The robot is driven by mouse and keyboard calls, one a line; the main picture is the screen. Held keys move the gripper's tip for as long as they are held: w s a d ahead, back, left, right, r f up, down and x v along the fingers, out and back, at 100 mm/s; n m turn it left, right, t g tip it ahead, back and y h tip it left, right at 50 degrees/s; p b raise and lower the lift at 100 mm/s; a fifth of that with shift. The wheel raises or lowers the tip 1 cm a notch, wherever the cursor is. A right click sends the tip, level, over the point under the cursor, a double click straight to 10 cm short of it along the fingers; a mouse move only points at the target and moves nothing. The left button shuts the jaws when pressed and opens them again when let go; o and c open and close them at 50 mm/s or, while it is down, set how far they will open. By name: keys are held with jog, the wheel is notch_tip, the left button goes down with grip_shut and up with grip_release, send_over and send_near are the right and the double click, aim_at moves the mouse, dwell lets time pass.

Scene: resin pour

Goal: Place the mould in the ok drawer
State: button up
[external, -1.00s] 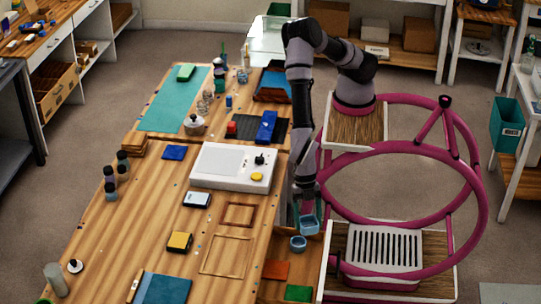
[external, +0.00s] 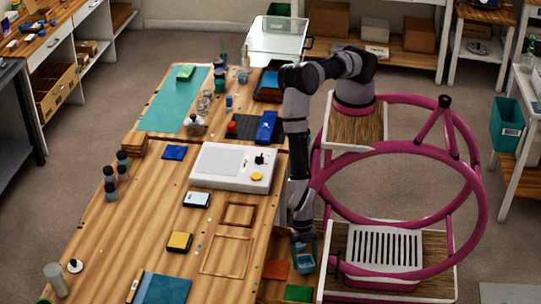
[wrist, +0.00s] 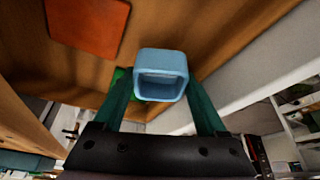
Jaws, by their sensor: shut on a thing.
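My gripper (external: 304,248) is low beside the right edge of the workbench, at its near end. In the wrist view its two teal fingers (wrist: 163,100) are shut on the mould (wrist: 162,61), a small light blue, square, hollow block with rounded corners. The mould also shows at the fingertips in the external view (external: 305,261). Beyond it are an orange-red square (external: 275,270) and a green square (external: 299,293) on wood. The green square is partly hidden behind the mould in the wrist view (wrist: 122,76). I cannot make out any drawer label.
The workbench (external: 120,240) holds a white device (external: 233,167), wooden frames (external: 228,255), a yellow block (external: 180,242) and a blue sheet (external: 163,288). My pink base rings and a slatted white box are just right of my gripper.

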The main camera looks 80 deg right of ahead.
aim_at(304, 264)
jog(key=shift+f, duration=1.6)
jog(key=shift+f, duration=0.15)
jog(key=o, duration=1.2)
jog(key=shift+o, duration=0.2)
jog(key=v, duration=1.2)
jog(key=shift+r, duration=0.2)
